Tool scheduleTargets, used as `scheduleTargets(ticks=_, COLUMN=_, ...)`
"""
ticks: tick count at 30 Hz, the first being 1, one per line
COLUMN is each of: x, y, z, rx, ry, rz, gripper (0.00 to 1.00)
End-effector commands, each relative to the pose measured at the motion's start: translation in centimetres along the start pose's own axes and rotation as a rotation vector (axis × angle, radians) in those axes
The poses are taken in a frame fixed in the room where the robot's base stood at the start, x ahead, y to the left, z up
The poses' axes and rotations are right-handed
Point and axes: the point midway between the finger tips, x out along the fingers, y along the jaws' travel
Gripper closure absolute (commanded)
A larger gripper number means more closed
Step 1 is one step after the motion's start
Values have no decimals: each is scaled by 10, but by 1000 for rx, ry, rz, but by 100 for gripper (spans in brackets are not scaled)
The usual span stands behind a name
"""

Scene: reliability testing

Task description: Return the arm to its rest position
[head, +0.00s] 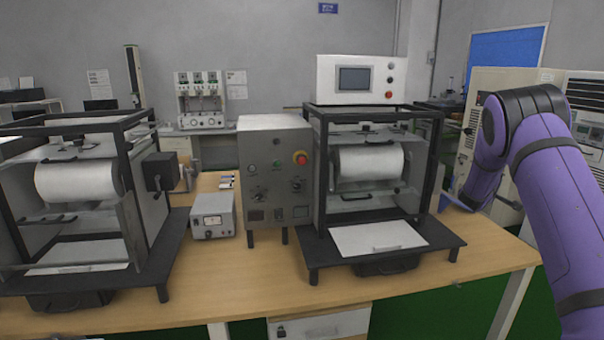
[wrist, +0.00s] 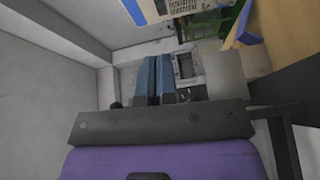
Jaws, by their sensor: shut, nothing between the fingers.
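My purple arm (head: 560,190) reaches in from the right edge in the head view, bends at a black joint and runs down behind its own upper link. My gripper (wrist: 156,60) shows in the wrist view as two blue fingers side by side, shut with nothing between them. It is beyond the right end of the bench, clear of the machines. In the head view its fingers are mostly hidden or too small to tell.
A wooden bench (head: 270,285) carries a right roller machine (head: 368,170), a left roller machine (head: 80,185), a grey control box (head: 275,175) and a small meter (head: 212,215). A beige cabinet (head: 515,85) stands behind my arm. The bench's right edge is close to the arm.

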Motion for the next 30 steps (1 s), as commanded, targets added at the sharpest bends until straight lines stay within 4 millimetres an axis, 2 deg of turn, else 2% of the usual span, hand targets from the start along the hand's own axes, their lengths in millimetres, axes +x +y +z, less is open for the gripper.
scheduleTargets(ticks=5, x=-19, y=38, z=14, rx=56, ry=-73, rz=-14, gripper=100)
scheduleTargets(ticks=11, x=-59, y=93, z=40, rx=152, ry=-196, rz=-64, gripper=100)
scheduleTargets(ticks=15, x=-96, y=126, z=63, rx=225, ry=-284, rz=-125, gripper=100)
scheduleTargets(ticks=21, x=-157, y=163, z=94, rx=326, ry=-383, rz=-237, gripper=100)
scheduleTargets(ticks=30, x=-260, y=193, z=134, rx=462, ry=-467, rz=-453, gripper=100)
